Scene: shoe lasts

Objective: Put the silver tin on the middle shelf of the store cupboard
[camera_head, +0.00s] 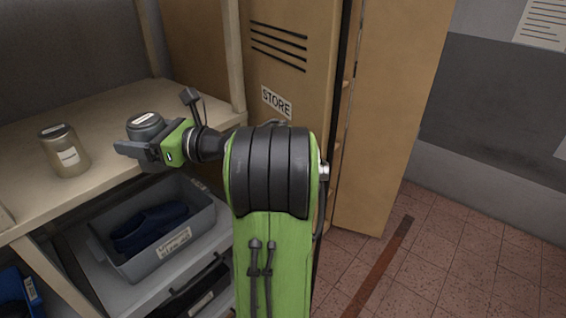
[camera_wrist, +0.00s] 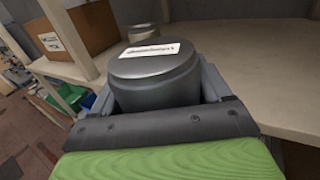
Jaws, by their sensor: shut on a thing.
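My gripper (camera_head: 146,149) is shut on a dark grey silver tin with a white label on its lid (camera_head: 145,122), at the front edge of the wooden shelf unit. In the wrist view the silver tin (camera_wrist: 155,82) stands between the jaws (camera_wrist: 158,105), its lid facing the camera. I cannot tell whether its base touches the shelf. The store cupboard (camera_head: 290,60) stands behind my arm, marked with a STORE sign (camera_head: 276,102). One door (camera_head: 392,110) stands open at the right. Its inside shows only as a narrow strip with shelf edges; my arm hides part of it.
Below are a grey bin (camera_head: 135,265) with a dark blue shoe (camera_head: 150,226) and a black bin (camera_head: 200,300). The wooden post (camera_head: 234,60) stands close to my wrist. The tiled floor (camera_head: 460,260) at right is clear.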

